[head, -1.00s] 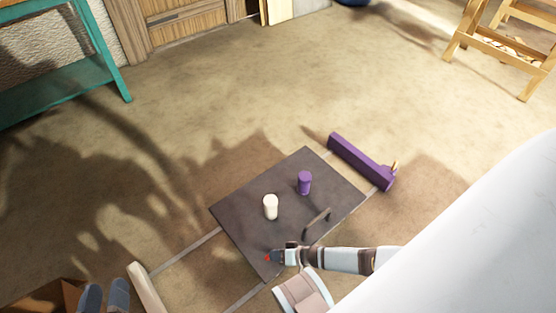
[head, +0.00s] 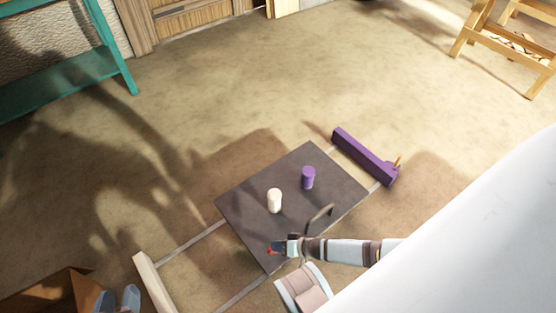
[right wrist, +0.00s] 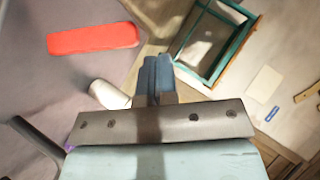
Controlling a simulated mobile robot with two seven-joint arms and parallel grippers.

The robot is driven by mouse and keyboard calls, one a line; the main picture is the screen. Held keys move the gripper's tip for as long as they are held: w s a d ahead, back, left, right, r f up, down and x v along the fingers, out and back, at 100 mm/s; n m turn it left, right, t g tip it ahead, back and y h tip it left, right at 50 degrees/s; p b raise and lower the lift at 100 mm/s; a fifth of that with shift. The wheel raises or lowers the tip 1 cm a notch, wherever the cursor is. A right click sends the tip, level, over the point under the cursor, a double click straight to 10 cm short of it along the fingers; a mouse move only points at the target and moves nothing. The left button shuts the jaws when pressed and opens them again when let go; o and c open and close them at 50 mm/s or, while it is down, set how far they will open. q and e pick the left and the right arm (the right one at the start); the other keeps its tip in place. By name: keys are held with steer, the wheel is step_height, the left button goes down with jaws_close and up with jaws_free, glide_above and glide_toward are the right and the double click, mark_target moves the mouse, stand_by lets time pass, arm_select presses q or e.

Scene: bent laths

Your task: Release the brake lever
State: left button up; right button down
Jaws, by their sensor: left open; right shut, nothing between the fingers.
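A dark flat cart (head: 250,205) lies on two rails on the floor. A small red bar (head: 271,250), apparently the brake lever, is at its near edge; it shows as a flat red bar (right wrist: 93,38) in the right wrist view. My right gripper (head: 281,245) is shut and empty, close beside the red bar in the head view. In the right wrist view its blue fingers (right wrist: 157,72) are together, apart from the bar in the picture. I cannot tell if they touch it. My left gripper (head: 118,299) is open and empty at the bottom left.
A white cylinder (head: 274,201) and a purple cylinder (head: 308,178) stand on the cart near a dark handle (head: 320,216). A purple beam (head: 364,157) crosses the far rail end, a cream beam (head: 152,283) the left end. An open brown box (head: 45,290) is bottom left.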

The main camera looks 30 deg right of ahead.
arm_select(q)
steer(key=s+a+f+g+y+p, duration=0.1)
steer(key=p, duration=0.2)
steer(key=a+g+p, duration=0.1)
steer(key=p, duration=0.3)
steer(key=shift+s+a+f+y, duration=0.25)
steer(key=shift+s+f+y, duration=0.15)
arm_select(e)
step_height(320, 180, up, 17)
steer(key=shift+r, duration=0.1)
arm_select(q)
steer(key=shift+r, duration=0.15)
